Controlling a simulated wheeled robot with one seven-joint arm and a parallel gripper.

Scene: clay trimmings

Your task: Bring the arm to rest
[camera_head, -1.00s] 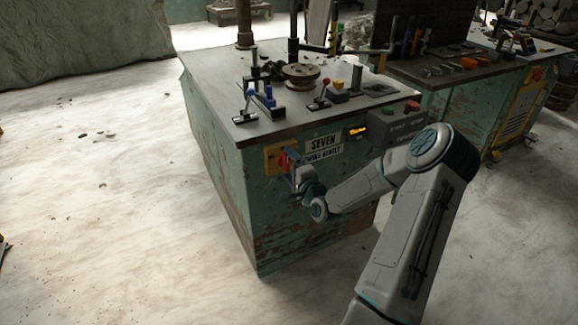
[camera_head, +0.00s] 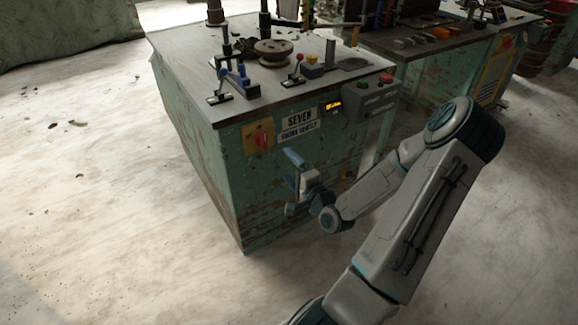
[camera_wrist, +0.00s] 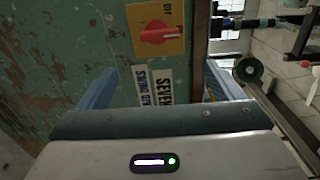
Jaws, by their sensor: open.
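My gripper (camera_head: 291,183) is open and empty in the head view, in front of the green worn cabinet (camera_head: 225,180) and apart from it. In the wrist view its two blue fingers are spread wide, with the gap between them (camera_wrist: 160,88) showing the cabinet front. The red rotary switch (camera_head: 261,139) on its yellow plate sits on the cabinet front, up and left of my gripper. It also shows in the wrist view, the red knob (camera_wrist: 163,32) lying crosswise on the plate. My arm is bent, reaching in from the lower right.
The cabinet top (camera_head: 185,60) carries levers, a round wheel (camera_head: 272,50) and small buttons. A grey button box (camera_head: 372,98) juts from its front right corner. A second bench (camera_head: 440,70) stands at the back right. The pale floor (camera_head: 90,200) at left is clear except for small scraps.

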